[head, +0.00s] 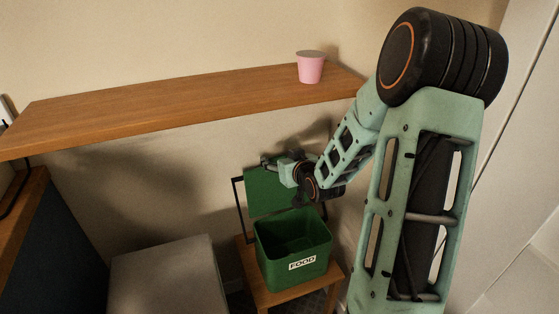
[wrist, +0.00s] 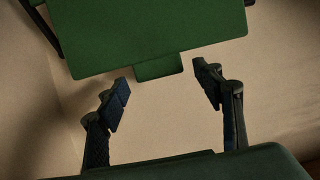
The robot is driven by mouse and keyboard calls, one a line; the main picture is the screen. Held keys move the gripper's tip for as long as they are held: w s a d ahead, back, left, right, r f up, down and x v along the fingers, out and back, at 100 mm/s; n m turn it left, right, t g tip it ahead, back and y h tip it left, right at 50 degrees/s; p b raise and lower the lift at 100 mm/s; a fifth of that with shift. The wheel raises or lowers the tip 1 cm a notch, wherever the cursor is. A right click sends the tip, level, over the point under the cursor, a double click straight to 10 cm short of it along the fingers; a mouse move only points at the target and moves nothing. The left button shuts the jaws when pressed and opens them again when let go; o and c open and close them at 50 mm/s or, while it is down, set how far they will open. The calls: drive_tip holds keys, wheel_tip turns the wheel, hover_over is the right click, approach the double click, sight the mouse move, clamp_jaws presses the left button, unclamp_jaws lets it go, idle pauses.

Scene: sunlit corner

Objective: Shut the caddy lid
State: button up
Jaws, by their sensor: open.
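The green caddy (head: 265,250) with a white FOOD label stands on a small wooden stool, its mouth open. Its green lid (head: 265,190) stands raised behind the mouth. In the wrist view the lid (wrist: 160,30) fills the top, with a small tab at its lower edge. My gripper (wrist: 160,76) is open and empty, its two fingers spread on either side of the tab's line.
A wooden shelf (head: 180,108) runs along the wall above, with a pink cup (head: 310,69) near its right end. The stool (head: 326,287) is small. A grey box-like seat (head: 165,275) stands left of it. A pale panel is at the right.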

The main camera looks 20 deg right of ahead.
drive_tip(key=shift+w+f, duration=0.15)
drive_tip(key=shift+w, duration=0.2)
drive_tip(key=shift+c, duration=0.7)
clamp_jaws()
